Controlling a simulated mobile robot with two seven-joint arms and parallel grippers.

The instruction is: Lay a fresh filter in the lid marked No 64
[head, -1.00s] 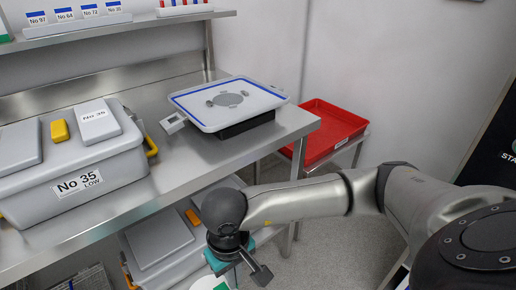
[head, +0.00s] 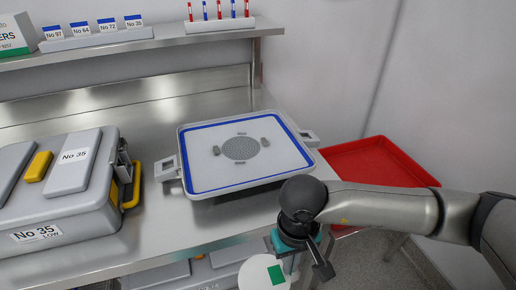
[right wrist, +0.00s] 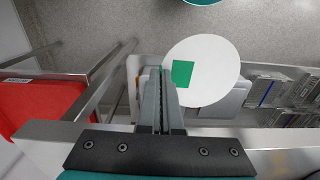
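A white lid (head: 212,173) lies with its inside up on the steel bench. It has a blue seal around its rim, a round grey perforated patch (head: 240,148) at its middle, and two small grey tabs beside the patch. I see no number on it. My right gripper (head: 291,264) is in front of the bench edge, nearer than the lid. In the right wrist view its fingers (right wrist: 160,82) are shut on the edge of a round white filter (right wrist: 211,68) with a green square. The filter also shows in the head view (head: 256,276). My left gripper is not in view.
A grey No 35 LOW box (head: 75,217) with yellow latches stands left on the bench. A red tray (head: 375,160) is at the right. The shelf above holds number cards (head: 82,28), a rack of tubes (head: 220,24) and a green-white carton (head: 16,36).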

